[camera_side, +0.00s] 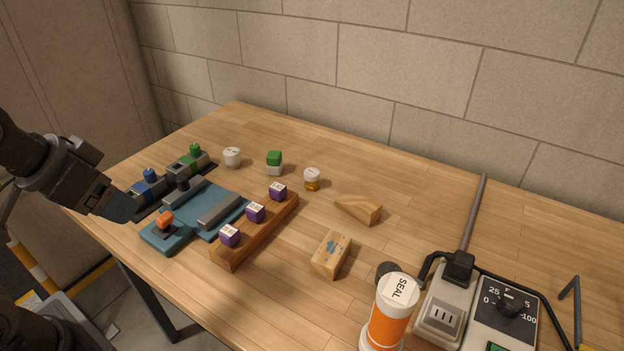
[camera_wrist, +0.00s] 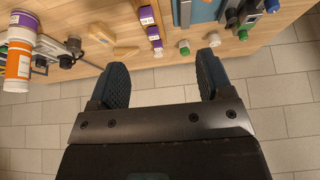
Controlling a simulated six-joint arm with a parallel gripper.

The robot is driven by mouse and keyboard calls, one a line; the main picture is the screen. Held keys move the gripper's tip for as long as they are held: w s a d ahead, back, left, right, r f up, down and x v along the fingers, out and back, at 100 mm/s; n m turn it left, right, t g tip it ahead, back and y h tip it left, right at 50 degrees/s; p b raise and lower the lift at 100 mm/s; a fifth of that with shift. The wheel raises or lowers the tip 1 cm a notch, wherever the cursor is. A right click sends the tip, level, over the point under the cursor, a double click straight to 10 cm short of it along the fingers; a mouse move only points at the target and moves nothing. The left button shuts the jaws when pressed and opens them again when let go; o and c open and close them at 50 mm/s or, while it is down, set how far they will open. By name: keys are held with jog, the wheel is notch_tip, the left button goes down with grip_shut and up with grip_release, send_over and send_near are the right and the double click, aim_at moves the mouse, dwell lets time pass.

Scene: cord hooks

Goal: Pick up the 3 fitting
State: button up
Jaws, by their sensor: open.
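Three purple cubes with white printed marks stand in a row on a wooden rail (camera_side: 257,234): a near one (camera_side: 229,237), a middle one (camera_side: 256,212) and a far one (camera_side: 278,191). The marks are too small to read, so I cannot tell which is the 3 fitting. My gripper (camera_side: 121,207) is open and empty at the table's left edge. In the wrist view its fingers (camera_wrist: 163,73) are spread, with floor between them.
A blue fixture (camera_side: 170,236) with grey bars and an orange knob lies left of the rail, near blue and green connectors. A wooden wedge (camera_side: 357,209), a wooden block (camera_side: 331,254), an orange SEAL bottle (camera_side: 387,327) and socket box (camera_side: 443,316) are to the right.

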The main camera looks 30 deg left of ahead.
jog(key=w+r+m, duration=0.2)
jog(key=w+r, duration=0.2)
jog(key=w, duration=0.7)
jog(key=m+g+h, duration=0.2)
jog(key=m, duration=0.1)
send_over(312, 172)
jog(key=s+a, duration=0.3)
jog(key=s, duration=0.4)
notch_tip(312, 172, down, 11)
jog(key=shift+m, duration=0.4)
jog(key=x, duration=0.3)
jog(key=w+x, duration=0.1)
jog(key=x, duration=0.6)
jog(key=shift+w+a, duration=0.15)
jog(key=shift+w, duration=0.25)
jog(key=shift+w+d+x, duration=0.1)
jog(key=shift+d+x, duration=0.05)
jog(key=shift+x, duration=1.35)
jog(key=shift+w+d+x, duration=0.15)
jog(key=shift+x, duration=1.35)
jog(key=shift+r, duration=0.15)
jog(key=c, duration=1.1)
